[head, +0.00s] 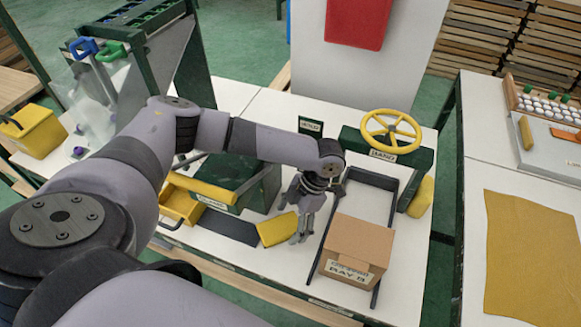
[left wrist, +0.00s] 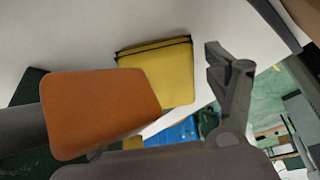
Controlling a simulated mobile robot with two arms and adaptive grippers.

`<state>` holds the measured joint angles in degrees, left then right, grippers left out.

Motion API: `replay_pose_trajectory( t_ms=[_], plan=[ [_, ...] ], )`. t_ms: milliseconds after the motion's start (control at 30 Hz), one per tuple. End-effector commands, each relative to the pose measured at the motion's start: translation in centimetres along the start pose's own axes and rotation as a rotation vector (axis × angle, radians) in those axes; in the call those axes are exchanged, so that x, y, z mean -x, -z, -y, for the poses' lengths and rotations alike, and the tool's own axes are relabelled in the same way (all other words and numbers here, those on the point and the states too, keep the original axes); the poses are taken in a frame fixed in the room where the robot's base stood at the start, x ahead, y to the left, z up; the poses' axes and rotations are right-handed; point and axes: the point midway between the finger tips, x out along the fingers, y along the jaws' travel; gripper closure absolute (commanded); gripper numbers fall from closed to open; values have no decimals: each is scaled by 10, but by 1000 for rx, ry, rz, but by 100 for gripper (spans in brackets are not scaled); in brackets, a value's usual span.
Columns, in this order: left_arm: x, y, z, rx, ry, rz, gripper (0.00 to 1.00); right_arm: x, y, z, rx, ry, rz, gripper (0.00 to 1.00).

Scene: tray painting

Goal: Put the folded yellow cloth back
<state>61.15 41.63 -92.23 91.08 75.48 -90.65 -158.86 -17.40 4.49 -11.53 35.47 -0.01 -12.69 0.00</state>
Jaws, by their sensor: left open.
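The folded yellow cloth (head: 275,231) lies on the white table, at the right end of a dark strip. My left gripper (head: 301,232) is open, just right of the cloth and above the table. In the left wrist view the cloth (left wrist: 165,75) shows a dark-lined folded edge. One dark finger of my gripper (left wrist: 228,90) is to its right there. An orange rounded block (left wrist: 100,112), close to the camera, covers part of the view; I cannot tell what it is. My right gripper is not in view.
A cardboard box (head: 355,248) stands between dark rails right of my gripper. A green box (head: 240,178) and an open yellow drawer (head: 180,204) are to the left. A yellow handwheel (head: 391,131) is behind. A flat mustard sheet (head: 530,255) lies on the right table.

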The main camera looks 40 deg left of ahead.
Motion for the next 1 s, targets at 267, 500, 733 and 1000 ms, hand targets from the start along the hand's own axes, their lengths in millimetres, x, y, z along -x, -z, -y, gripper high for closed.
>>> replay_pose_trajectory(
  t_ms=[267, 500, 733, 1000],
  plan=[
    [6, -1, 0, 0, 0, 2, 22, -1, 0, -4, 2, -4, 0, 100],
    [48, -2, 0, 0, -1, 5, 22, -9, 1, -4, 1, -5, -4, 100],
    [95, -2, 0, -1, -1, 4, 22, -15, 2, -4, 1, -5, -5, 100],
    [120, 0, 0, 0, 0, 1, 22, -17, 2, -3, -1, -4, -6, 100]
  ],
)
